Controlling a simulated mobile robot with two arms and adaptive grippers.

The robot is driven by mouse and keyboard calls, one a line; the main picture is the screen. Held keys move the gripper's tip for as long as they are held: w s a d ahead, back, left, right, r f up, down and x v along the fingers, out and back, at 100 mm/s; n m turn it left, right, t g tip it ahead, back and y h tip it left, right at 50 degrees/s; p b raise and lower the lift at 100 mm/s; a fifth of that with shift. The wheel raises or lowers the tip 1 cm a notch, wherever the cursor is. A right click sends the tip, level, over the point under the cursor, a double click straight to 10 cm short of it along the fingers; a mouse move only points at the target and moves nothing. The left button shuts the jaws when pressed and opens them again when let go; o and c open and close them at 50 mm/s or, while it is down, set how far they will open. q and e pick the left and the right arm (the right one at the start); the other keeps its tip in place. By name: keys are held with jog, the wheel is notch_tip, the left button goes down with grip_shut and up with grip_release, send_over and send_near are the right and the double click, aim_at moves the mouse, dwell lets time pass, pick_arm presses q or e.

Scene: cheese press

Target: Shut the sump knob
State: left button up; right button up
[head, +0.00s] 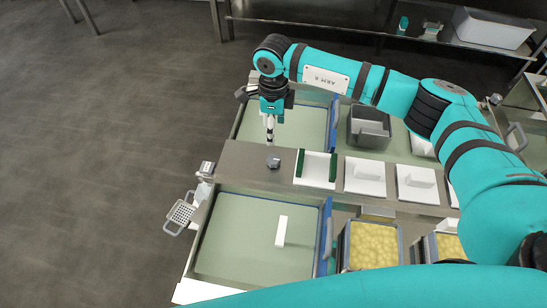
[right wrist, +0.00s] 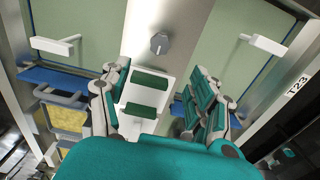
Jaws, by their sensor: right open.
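A small dark grey knob (head: 273,163) sits on the steel strip between two pale green basins. It also shows in the right wrist view (right wrist: 158,43), at the top centre, with a short pointer. My right gripper (head: 269,138) points down just behind the knob in the head view, apart from it. In the right wrist view my right gripper (right wrist: 160,88) has its two fingers spread wide, with nothing held between them. The knob lies beyond the fingertips there. I cannot read the knob's setting. My left gripper is not in view.
A white holder with green sides (head: 316,169) stands on the strip right of the knob, followed by white handled blocks (head: 365,176). A white bar (head: 281,231) lies in the front basin (head: 232,244). Yellow-filled moulds (head: 372,246) stand right. Open floor lies left.

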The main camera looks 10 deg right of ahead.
aim_at(273, 159)
notch_tip(273, 159, down, 14)
jog(key=shift+r, duration=0.1)
dwell(0.4)
jog(key=c, duration=1.1)
